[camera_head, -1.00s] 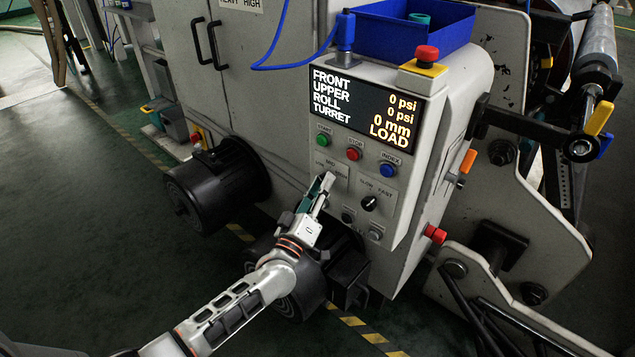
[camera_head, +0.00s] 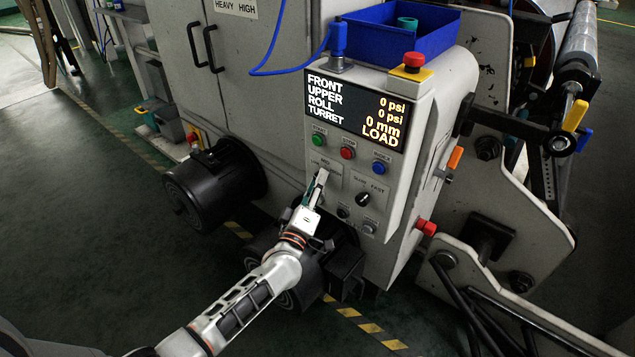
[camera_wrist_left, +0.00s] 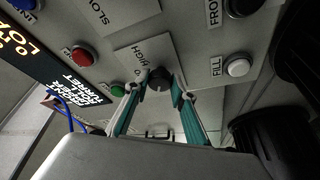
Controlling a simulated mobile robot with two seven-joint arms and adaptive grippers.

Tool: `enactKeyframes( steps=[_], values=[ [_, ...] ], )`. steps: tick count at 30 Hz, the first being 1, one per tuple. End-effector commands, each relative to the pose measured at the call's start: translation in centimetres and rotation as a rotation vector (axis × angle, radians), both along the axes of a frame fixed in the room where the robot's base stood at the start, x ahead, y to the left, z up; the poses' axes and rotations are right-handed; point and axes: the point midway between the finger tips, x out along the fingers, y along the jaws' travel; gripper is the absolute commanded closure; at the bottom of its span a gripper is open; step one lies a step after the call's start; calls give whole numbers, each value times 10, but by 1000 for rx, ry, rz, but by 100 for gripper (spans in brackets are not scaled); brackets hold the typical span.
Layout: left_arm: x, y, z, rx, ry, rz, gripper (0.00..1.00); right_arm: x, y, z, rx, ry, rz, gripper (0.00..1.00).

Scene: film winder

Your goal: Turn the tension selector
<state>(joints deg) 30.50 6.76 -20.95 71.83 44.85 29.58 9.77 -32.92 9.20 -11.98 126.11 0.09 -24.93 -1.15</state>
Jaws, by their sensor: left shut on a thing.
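The tension selector is a small dark round knob (camera_wrist_left: 159,79) on a pale label plate (camera_wrist_left: 143,60) marked HIGH in the left wrist view. My left gripper (camera_wrist_left: 160,92) has its teal fingertips closed on either side of this knob. In the head view, my left gripper (camera_head: 320,177) reaches the grey control panel (camera_head: 400,200) from below, at the MID label under the green button. The fingers hide the knob there, and I cannot read its pointer position. My right gripper is not in view.
The green (camera_head: 319,139), red (camera_head: 348,153) and blue (camera_head: 379,168) buttons sit just above. A SLOW/FAST knob (camera_head: 363,199) is to the right. A white FILL button (camera_wrist_left: 238,67) is close by in the wrist view. A black motor (camera_head: 215,185) stands left of the arm.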

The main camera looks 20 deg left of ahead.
Motion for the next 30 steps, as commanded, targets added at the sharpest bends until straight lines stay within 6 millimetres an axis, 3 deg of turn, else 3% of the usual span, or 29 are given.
enactKeyframes(
  steps=[1, 2, 3, 4, 17, 23, 30],
  values=[
    [0, -1, -1, -2, 1, -1, 97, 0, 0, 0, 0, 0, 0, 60],
    [0, 0, -1, -2, 1, -1, 73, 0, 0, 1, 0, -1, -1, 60],
    [0, 0, -1, -2, 1, -1, 63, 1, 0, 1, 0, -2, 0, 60],
    [0, 0, -1, -2, 1, -1, 59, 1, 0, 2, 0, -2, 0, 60],
    [-6, 0, -3, 0, 1, 0, 59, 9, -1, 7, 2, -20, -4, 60],
    [-35, 1, -9, 0, 3, 1, 59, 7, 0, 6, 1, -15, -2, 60],
    [-83, 1, -19, 0, 4, 0, 59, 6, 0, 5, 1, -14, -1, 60]
  ],
)
